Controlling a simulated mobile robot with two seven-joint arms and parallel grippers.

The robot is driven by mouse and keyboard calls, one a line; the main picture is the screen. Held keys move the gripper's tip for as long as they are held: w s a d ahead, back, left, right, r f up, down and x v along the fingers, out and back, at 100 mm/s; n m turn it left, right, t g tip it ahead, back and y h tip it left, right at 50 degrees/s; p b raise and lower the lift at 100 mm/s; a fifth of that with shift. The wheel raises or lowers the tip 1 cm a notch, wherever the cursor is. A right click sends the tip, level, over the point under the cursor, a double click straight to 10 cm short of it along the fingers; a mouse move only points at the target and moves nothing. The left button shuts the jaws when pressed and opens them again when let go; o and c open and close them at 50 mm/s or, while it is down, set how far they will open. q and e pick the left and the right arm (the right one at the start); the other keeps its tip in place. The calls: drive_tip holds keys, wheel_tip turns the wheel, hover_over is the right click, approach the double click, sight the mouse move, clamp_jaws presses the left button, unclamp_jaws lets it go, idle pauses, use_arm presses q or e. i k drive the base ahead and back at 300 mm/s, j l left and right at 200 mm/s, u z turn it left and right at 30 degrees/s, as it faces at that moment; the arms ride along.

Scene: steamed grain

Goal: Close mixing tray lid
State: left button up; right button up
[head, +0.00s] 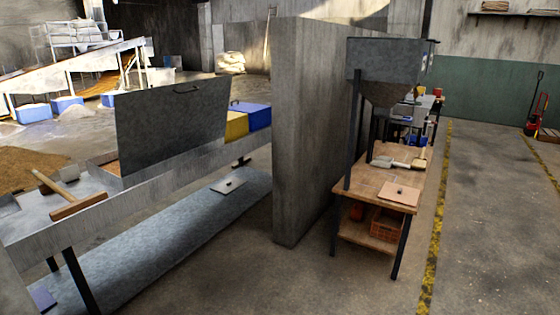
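The mixing tray lid (172,121) is a dark grey metal panel with a small handle (187,89) near its top edge. It stands raised and slightly tilted on the long grey metal tray (72,226) at left. Part of the tray's inside, with brown grain (108,166), shows beside the lid's lower left edge; the rest behind the lid is hidden. Neither of my grippers is in the head view.
A wooden-handled tool (78,206) lies across the tray's near end. Yellow (236,126) and blue (252,115) boxes stand behind the lid. A concrete wall (306,130) separates the tray from a wooden workbench (410,172). Open floor (490,230) lies at right.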

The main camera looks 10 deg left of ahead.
sight(155, 125)
drive_tip(key=i+u, duration=0.4)
drive_tip(key=i, duration=0.15)
drive_tip(key=i+l+u, duration=0.35)
drive_tip(key=i, duration=0.2)
drive_tip(key=i+l+u, duration=0.4)
drive_tip(key=i+j, duration=0.2)
drive_tip(key=i, duration=0.35)
drive_tip(key=i+j+u, duration=0.15)
drive_tip(key=i, duration=0.4)
